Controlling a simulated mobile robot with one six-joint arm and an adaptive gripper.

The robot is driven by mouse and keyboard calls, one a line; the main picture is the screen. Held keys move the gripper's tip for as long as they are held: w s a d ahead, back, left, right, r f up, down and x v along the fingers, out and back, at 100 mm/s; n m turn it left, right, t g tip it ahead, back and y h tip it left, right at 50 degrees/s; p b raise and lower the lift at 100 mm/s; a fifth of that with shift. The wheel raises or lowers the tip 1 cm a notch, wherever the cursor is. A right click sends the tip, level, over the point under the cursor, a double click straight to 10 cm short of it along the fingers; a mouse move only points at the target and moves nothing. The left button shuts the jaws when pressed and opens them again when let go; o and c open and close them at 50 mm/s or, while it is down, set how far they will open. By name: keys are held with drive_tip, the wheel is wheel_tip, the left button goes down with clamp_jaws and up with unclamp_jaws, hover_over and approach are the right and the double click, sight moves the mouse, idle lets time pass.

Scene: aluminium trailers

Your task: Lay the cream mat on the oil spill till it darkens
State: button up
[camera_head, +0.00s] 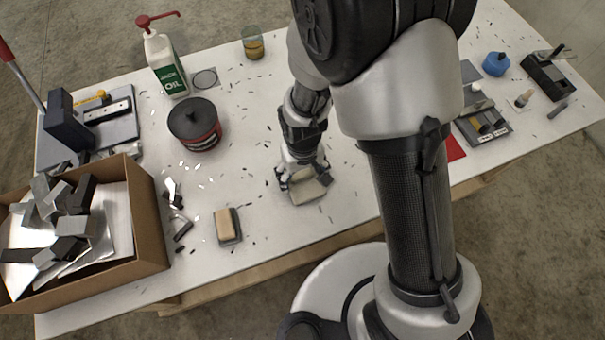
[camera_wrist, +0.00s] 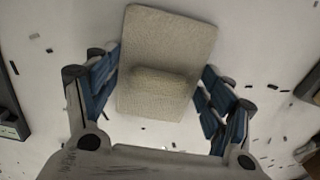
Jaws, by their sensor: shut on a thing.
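The cream mat (camera_head: 309,192) is a pale beige rectangular pad at the middle of the white table, under my gripper (camera_head: 302,174). In the wrist view the mat (camera_wrist: 168,38) fills the upper middle, with a raised padded ridge (camera_wrist: 158,82) across it. My gripper (camera_wrist: 160,88) has its blue fingers on either side of this ridge, shut on the mat. The mat looks evenly pale, with no dark patch on its top. I cannot tell whether it touches the table. No oil spill shows in either view; the area under the mat is hidden.
Dark and shiny chips lie scattered over the table (camera_head: 265,182). A brush-like block (camera_head: 228,226), a black-lidded red tin (camera_head: 195,123), an oil bottle (camera_head: 165,65) and a glass (camera_head: 252,43) stand left. A carton of metal offcuts (camera_head: 150,235) is far left. My arm hides part of the right side.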

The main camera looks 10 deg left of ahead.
sight(302, 176)
drive_tip(key=o, duration=0.6)
drive_tip(key=shift+f, duration=0.15)
drive_tip(key=o, duration=0.5)
drive_tip(key=shift+c, duration=0.2)
drive_tip(key=w+d+r+m+t+p, duration=0.1)
drive_tip(key=d+r+p, duration=0.15)
drive_tip(key=r, duration=0.85)
drive_tip(key=d+r+p, duration=0.1)
drive_tip(key=d+r, duration=0.2)
drive_tip(key=r, duration=0.7)
drive_tip(key=s+d+r+m+t, duration=0.3)
drive_tip(key=s+d+r+m, duration=0.2)
drive_tip(key=s+d+r, duration=0.5)
drive_tip(key=d+r, duration=0.4)
drive_tip(key=d, duration=0.1)
drive_tip(key=shift+s+r+t, duration=0.2)
drive_tip(key=shift+t, duration=0.1)
